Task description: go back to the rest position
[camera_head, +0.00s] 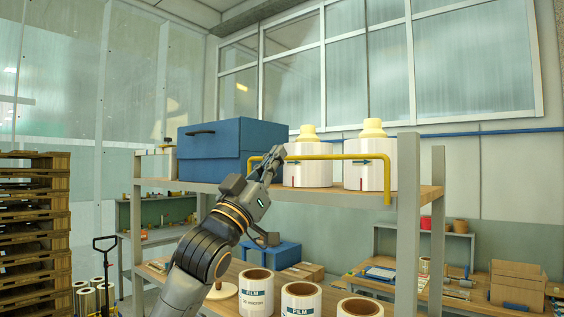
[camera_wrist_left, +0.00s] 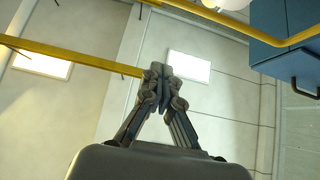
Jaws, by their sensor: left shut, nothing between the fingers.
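My left gripper (camera_head: 271,160) is raised in front of the shelf's upper board, by the yellow rail (camera_head: 330,157) and the blue box (camera_head: 213,150). In the left wrist view my left gripper (camera_wrist_left: 160,72) has its fingertips together, with nothing between them. The yellow rail (camera_wrist_left: 75,56) also shows there, and the blue box (camera_wrist_left: 285,35) is at the upper right. I cannot tell whether the gripper touches the rail. My right gripper is in neither view.
The shelf (camera_head: 409,220) holds two white bottles with yellow caps (camera_head: 307,165) (camera_head: 370,172) on top and several film rolls (camera_head: 257,290) below. Stacked pallets (camera_head: 35,225) stand at left. A workbench (camera_head: 450,300) with a cardboard box (camera_head: 517,284) stands behind at right.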

